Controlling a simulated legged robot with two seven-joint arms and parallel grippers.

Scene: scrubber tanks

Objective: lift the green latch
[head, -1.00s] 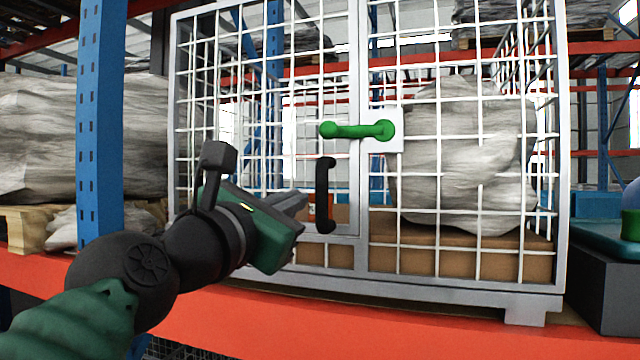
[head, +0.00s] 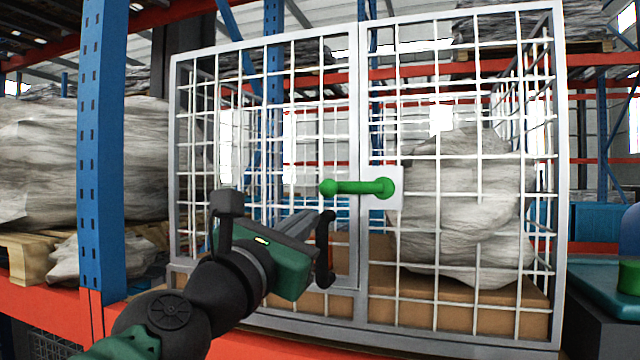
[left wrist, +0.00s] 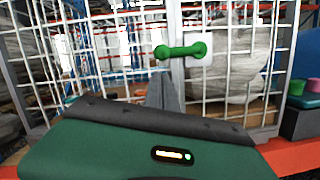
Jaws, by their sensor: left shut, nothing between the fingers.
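The green latch (head: 358,187) lies level across the gap between the cage door and the right frame post, its right end on a white plate (head: 394,188). It also shows in the left wrist view (left wrist: 181,51), just above the fingertips in the picture. My left gripper (head: 318,214) is shut and empty, below and left of the latch, apart from it in the head view. Its fingertips are close to the black door handle (head: 324,250); I cannot tell whether they touch it. My right gripper is not in view.
The white wire cage (head: 460,335) stands on an orange shelf beam and holds a wrapped bundle (head: 465,205) and brown boxes (head: 455,297). A blue rack post (head: 103,150) stands left of it. A dark box with a teal top (head: 610,265) is at right.

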